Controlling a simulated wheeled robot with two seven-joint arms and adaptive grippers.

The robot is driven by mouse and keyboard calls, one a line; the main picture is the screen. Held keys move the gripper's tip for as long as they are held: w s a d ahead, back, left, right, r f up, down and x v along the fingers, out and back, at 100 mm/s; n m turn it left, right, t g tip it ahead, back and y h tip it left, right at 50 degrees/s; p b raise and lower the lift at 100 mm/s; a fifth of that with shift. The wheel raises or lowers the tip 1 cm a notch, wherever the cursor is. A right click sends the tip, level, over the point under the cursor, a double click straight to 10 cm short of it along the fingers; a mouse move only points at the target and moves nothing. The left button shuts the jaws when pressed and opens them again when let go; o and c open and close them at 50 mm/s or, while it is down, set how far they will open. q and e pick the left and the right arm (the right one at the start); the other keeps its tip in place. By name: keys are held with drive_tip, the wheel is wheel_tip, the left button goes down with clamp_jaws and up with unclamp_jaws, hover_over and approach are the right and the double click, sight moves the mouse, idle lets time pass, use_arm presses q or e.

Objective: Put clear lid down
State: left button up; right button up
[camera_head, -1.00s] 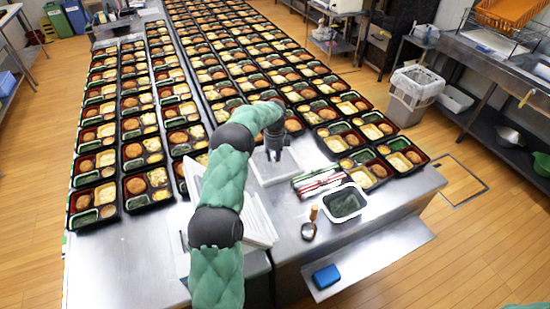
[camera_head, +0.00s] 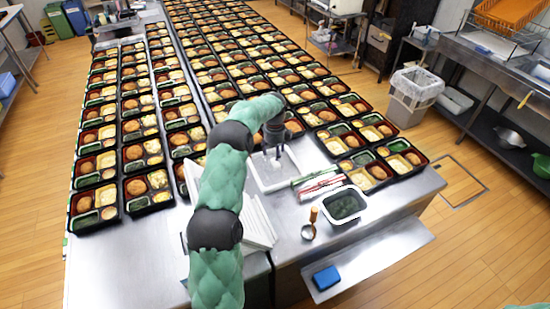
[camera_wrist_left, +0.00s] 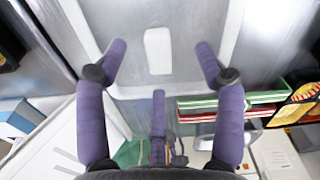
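The clear lid (camera_head: 284,183) is a pale, see-through rectangle with a whitish rim. It lies flat on the steel table, left of the red and green packs, in the head view. In the left wrist view the lid (camera_wrist_left: 183,82) fills the upper middle, with a small white rectangle (camera_wrist_left: 158,50) inside its rim. My left gripper (camera_head: 273,153) points down over the lid. In the wrist view its purple fingers (camera_wrist_left: 161,62) are spread wide with nothing visible gripped between them. The exact gap between fingertips and lid cannot be told. My right gripper is out of view.
Long rows of filled bento trays (camera_head: 366,182) cover the table behind. Red and green packs (camera_head: 320,184), a black-and-white tub of greens (camera_head: 344,204) and a scoop (camera_head: 310,226) are at right. A stack of white sheets or lids (camera_head: 257,226) lies beside my left arm.

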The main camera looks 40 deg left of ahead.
use_arm(q)
wheel_tip(320, 180, up, 8)
drive_tip(key=p, duration=0.1)
drive_tip(key=shift+r, duration=0.15)
